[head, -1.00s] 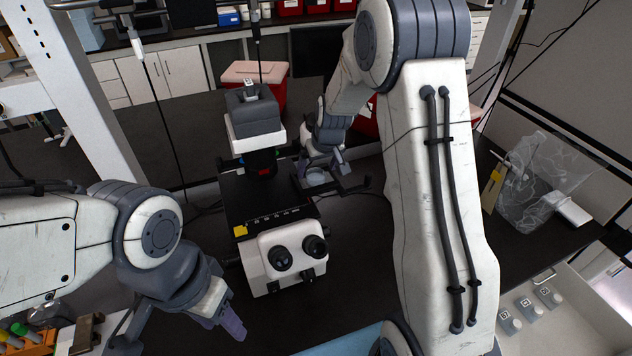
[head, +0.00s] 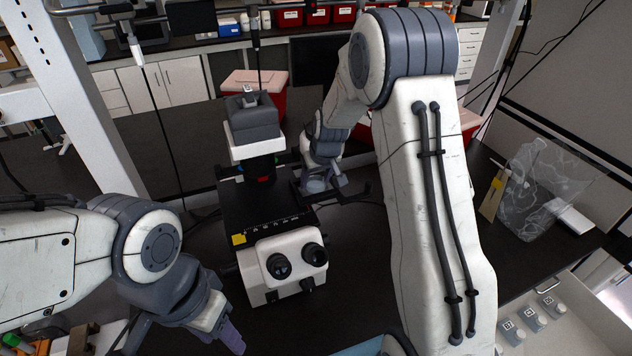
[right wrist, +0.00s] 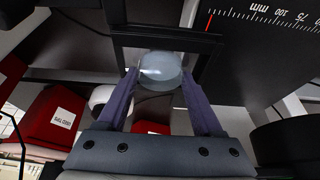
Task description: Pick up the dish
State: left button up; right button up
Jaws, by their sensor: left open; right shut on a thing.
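The dish (right wrist: 160,70) is a clear, round, shallow dish, seen between the two purple fingers of my right gripper (right wrist: 158,92) in the right wrist view. The fingers are shut on its sides. In the head view the dish (head: 316,184) shows small at the right side of the microscope stage (head: 262,212), by a dark holder frame, with my right gripper (head: 322,183) at it. I cannot tell whether the dish is clear of the frame. My left gripper (head: 232,340) is open and empty, low at the left front of the microscope.
The white microscope (head: 285,262) stands in the middle of the black bench, its head (head: 252,125) above the stage. A crumpled clear bag (head: 545,175) lies at the right. Red boxes (right wrist: 58,118) stand behind. The bench between the microscope and my right arm is clear.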

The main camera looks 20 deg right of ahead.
jog(key=shift+r+b, duration=0.55)
jog(key=shift+r, duration=0.05)
jog(key=s+b, duration=0.7)
jog(key=s, duration=1.1)
jog(key=shift+d+b, duration=0.3)
jog(key=shift+b, duration=0.1)
